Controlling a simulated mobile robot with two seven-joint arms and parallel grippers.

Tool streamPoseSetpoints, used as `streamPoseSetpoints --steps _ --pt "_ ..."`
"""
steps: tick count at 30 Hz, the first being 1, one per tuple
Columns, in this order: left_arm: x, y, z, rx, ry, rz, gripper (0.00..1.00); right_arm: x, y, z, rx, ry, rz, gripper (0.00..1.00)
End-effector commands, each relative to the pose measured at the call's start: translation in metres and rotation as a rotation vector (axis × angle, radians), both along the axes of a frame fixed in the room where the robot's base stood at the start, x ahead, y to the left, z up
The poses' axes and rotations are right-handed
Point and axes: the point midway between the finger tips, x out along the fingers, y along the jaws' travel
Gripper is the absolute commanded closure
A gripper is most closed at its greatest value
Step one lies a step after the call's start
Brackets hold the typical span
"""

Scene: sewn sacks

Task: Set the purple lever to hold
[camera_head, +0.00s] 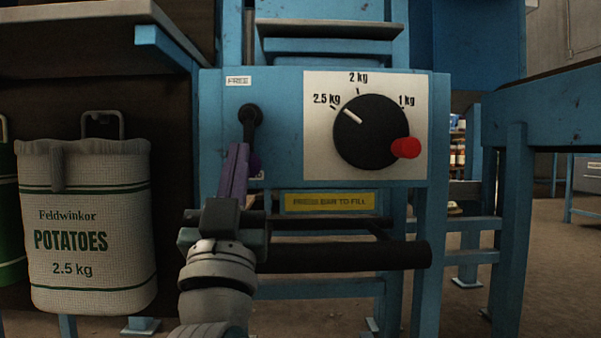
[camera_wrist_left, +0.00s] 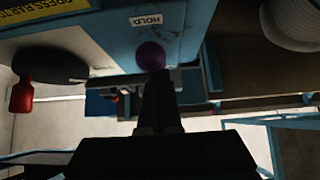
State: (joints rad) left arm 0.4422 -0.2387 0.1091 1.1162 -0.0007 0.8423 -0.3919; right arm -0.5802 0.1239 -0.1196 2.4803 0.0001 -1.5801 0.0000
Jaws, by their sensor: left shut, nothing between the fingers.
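The purple lever has a black pivot (camera_head: 250,114) on the blue panel, and its arm points down. Its purple knob (camera_head: 256,163) shows just right of my left gripper (camera_head: 238,150), partly hidden by it. In the left wrist view the purple knob (camera_wrist_left: 151,55) is below the HOLD label (camera_wrist_left: 146,20), just past the tips of my shut, empty left gripper (camera_wrist_left: 158,76). I cannot tell whether the tips touch the knob. The FREE label (camera_head: 238,81) is above the pivot. A lower label (camera_head: 259,175) is mostly hidden. My right gripper is not in view.
A dial (camera_head: 370,132) with a red knob (camera_head: 406,148) is right of the lever, its white mark toward 2.5 kg. A black bar (camera_head: 345,256) runs below the yellow sign (camera_head: 329,202). A potato sack (camera_head: 90,225) hangs at left.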

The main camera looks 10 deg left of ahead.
Motion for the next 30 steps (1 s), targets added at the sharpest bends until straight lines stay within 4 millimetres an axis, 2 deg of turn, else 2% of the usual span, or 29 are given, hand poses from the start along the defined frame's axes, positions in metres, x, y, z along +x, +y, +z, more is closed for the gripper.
streamPoseSetpoints --steps 22,26,30 --pt "-0.001 -0.003 -0.003 -0.037 -0.007 -0.001 1.0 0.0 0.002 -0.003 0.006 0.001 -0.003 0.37" --pt "-0.011 -0.007 -0.013 -0.037 -0.002 0.0 1.0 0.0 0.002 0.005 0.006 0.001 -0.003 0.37" --pt "-0.03 -0.012 -0.032 -0.037 -0.001 0.0 1.0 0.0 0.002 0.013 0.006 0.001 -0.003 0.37"
